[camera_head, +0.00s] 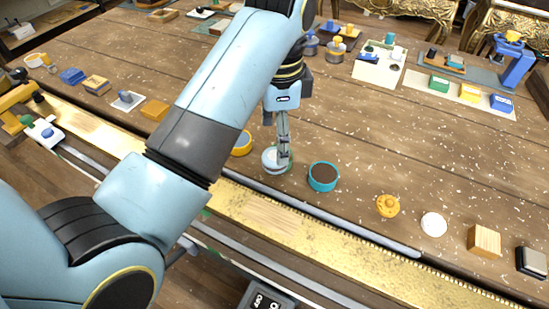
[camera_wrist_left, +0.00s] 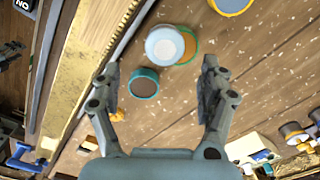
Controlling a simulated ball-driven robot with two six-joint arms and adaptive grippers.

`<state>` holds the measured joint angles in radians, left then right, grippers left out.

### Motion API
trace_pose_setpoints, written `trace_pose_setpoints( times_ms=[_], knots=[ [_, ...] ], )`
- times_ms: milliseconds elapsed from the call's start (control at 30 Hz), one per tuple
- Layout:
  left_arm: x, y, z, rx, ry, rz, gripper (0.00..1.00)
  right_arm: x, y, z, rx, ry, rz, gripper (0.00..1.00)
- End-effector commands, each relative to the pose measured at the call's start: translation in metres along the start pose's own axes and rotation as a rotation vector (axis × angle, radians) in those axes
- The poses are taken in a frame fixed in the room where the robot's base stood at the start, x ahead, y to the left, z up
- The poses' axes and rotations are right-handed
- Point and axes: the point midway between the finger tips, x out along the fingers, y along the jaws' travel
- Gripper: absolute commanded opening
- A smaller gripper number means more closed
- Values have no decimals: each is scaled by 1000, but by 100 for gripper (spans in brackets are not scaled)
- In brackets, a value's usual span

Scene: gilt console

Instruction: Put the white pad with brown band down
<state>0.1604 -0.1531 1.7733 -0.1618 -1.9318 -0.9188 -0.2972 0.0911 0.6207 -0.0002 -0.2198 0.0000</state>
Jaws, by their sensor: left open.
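A round white pad (camera_head: 272,160) stands near the front edge of the wooden table, just below my left gripper (camera_head: 284,137). In the left wrist view the pad (camera_wrist_left: 165,45) has a pale rim and a greyish patch on top. No brown band shows clearly. It overlaps an orange disc with a green edge (camera_wrist_left: 190,47); whether it rests on that disc I cannot tell. My right gripper is out of sight.
A teal-rimmed round dish with brown inside (camera_head: 323,176) stands close right of the pad, and a yellow ring (camera_head: 242,143) close left. Farther right are a yellow knob (camera_head: 388,205), a white disc (camera_head: 433,224) and a wooden block (camera_head: 485,241).

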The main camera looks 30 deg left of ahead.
Motion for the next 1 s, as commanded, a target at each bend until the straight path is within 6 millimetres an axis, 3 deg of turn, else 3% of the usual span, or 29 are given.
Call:
trace_pose_setpoints(
  times_ms=[267, 500, 800, 1000],
  knots=[
    [26, -1, 2, -1, -2, 2, 78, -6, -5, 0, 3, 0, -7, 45],
    [62, -6, 3, -1, -1, 1, 78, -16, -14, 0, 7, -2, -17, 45],
    [70, -6, 3, -2, 1, -1, 78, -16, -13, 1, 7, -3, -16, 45],
    [70, -6, 3, -2, 1, -1, 54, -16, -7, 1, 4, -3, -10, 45]
  ],
)
